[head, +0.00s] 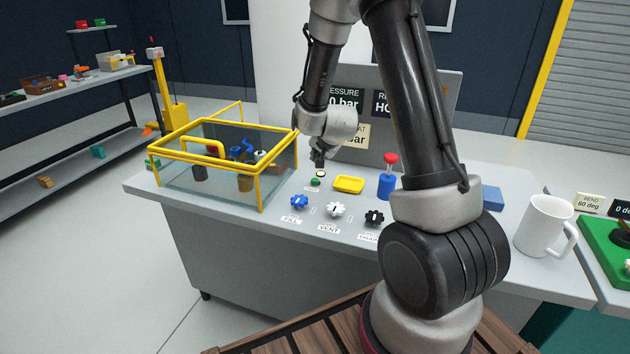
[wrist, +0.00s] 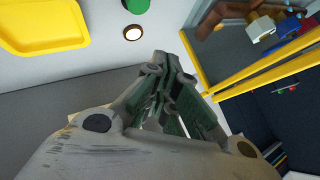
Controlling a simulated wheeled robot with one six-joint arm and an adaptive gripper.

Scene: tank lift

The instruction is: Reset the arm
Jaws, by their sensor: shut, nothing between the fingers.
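My arm reaches over the grey console from the right front. My gripper (head: 318,157) hangs above the console's back part, just right of the yellow-framed glass tank (head: 280,185). Its fingers also show in the wrist view (wrist: 162,62); they are together with nothing between them. A green button (head: 315,182) and a small white lit button (head: 321,173) lie below the gripper on the console top. In the wrist view the lit button (wrist: 132,32) and the yellow tray (wrist: 45,22) lie beyond the fingertips.
The console (head: 270,225) carries blue (head: 298,202), white (head: 336,209) and black (head: 374,217) knobs at its front. A red-topped blue lever (head: 388,175), a blue block (head: 493,198) and a white mug (head: 543,225) stand right. A display panel (head: 420,115) rises behind the gripper.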

